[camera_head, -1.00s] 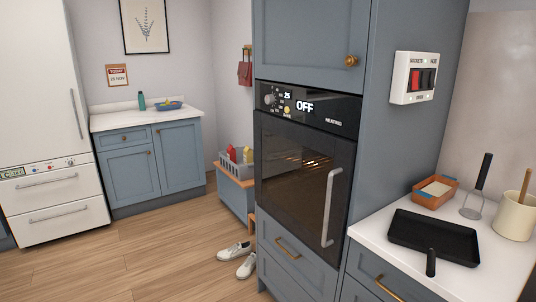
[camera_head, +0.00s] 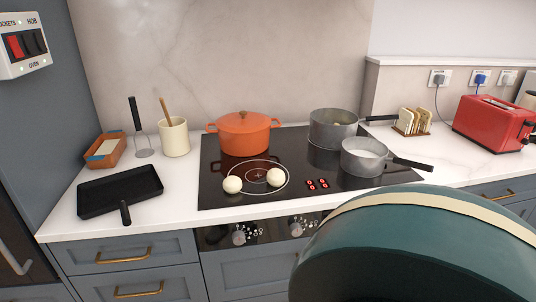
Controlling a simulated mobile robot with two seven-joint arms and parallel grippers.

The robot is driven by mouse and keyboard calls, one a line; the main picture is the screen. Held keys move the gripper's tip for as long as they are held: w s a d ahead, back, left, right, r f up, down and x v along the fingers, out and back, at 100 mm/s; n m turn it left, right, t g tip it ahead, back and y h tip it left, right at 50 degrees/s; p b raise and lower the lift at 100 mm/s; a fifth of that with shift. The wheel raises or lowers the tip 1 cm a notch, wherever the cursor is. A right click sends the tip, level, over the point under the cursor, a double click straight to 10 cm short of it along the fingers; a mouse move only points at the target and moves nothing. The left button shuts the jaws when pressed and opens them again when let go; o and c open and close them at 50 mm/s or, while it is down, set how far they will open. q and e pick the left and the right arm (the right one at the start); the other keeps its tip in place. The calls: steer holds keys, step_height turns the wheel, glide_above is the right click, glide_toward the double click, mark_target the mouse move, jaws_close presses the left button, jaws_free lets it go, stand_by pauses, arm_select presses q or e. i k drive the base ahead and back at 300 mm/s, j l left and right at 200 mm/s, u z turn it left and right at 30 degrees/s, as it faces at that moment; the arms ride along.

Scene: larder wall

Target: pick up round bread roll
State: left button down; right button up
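Two round, pale bread rolls lie on the black hob (camera_head: 214,186). The left roll (camera_head: 232,184) and the right roll (camera_head: 274,182) sit apart at the front left, on the ring marking, in front of the orange pot (camera_head: 243,133). Nothing covers them. Neither of my grippers shows in the head view.
A black tray pan (camera_head: 120,190) lies on the counter left of the hob, with a cream utensil pot (camera_head: 174,138) behind it. Two grey saucepans (camera_head: 333,128) (camera_head: 365,157) stand on the hob's right side, handles pointing right. A large dark green rounded thing (camera_head: 420,250) blocks the lower right.

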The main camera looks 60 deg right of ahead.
mark_target(232, 184)
steer(key=z, duration=1.45)
steer(key=k+l, duration=0.05)
steer(key=l, duration=0.05)
